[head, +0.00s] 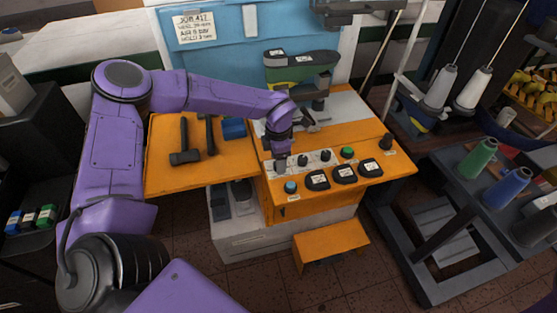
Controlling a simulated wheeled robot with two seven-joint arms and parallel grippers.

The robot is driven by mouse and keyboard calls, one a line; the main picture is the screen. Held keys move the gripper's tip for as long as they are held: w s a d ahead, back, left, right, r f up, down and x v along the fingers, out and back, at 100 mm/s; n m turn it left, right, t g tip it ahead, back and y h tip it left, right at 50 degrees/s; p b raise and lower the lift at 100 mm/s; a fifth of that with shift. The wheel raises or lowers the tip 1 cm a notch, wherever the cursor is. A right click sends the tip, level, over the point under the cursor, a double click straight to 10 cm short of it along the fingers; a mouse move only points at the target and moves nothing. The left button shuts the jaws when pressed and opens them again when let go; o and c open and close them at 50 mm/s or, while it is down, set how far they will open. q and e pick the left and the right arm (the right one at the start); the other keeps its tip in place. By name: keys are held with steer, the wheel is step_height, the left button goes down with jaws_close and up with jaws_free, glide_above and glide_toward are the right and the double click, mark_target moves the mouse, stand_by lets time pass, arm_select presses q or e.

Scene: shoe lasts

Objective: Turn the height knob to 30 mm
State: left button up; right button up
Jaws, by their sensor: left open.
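An orange control panel (330,187) carries a row of small black knobs, among them a middle knob (303,159) and a right knob (325,155). Their labels are too small to read, so I cannot tell which is the height knob or what it is set to. My left gripper (281,163) points down at the left end of this row, open, with its fingertips at the panel. It hides what is under it, and I cannot tell whether it touches a knob. My right gripper is out of view.
A green button (347,152), a blue button (290,187) and dark dials (345,173) share the panel. A green and black machine head (300,66) stands behind. A hammer (184,145) lies on the orange table (160,176) at left. Thread spools (478,158) stand on a rack at right.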

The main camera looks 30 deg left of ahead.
arm_select(q)
step_height(320, 180, up, 10)
steer(key=b, duration=0.1)
steer(key=shift+b, duration=0.35)
steer(key=shift+f, duration=0.1)
